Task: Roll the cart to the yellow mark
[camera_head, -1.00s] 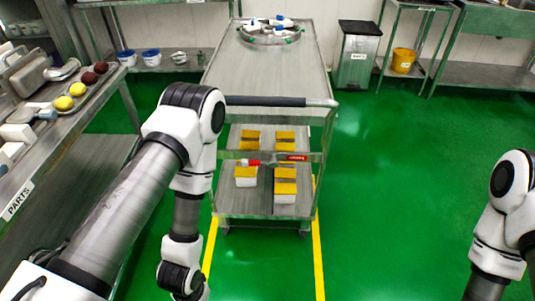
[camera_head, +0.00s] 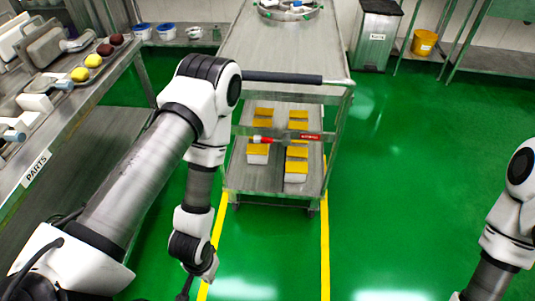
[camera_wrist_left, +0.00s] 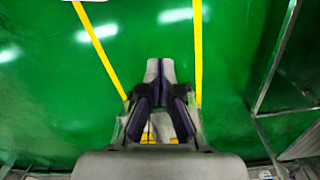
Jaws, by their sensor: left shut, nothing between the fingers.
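The steel cart (camera_head: 285,55) stands ahead of me, with a dark push handle (camera_head: 285,77) across its near end. Two yellow floor lines (camera_head: 325,250) run from beneath its near end toward me. My left arm crosses in front of the cart's left side and hides the handle's left end. My left gripper (camera_wrist_left: 160,68) is shut and empty in the left wrist view, pointing over green floor, with the yellow lines (camera_wrist_left: 198,50) on both sides. In the head view it is mostly cut off at the bottom. My right arm shows at the right edge; its gripper is out of view.
The cart's lower shelf holds several yellow-topped white boxes (camera_head: 297,152). A ring-shaped holder (camera_head: 290,10) sits on its top. A parts table (camera_head: 60,125) stands at left. A grey bin (camera_head: 373,40) and yellow bucket (camera_head: 424,42) stand at back right. Floor right of the cart is clear.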

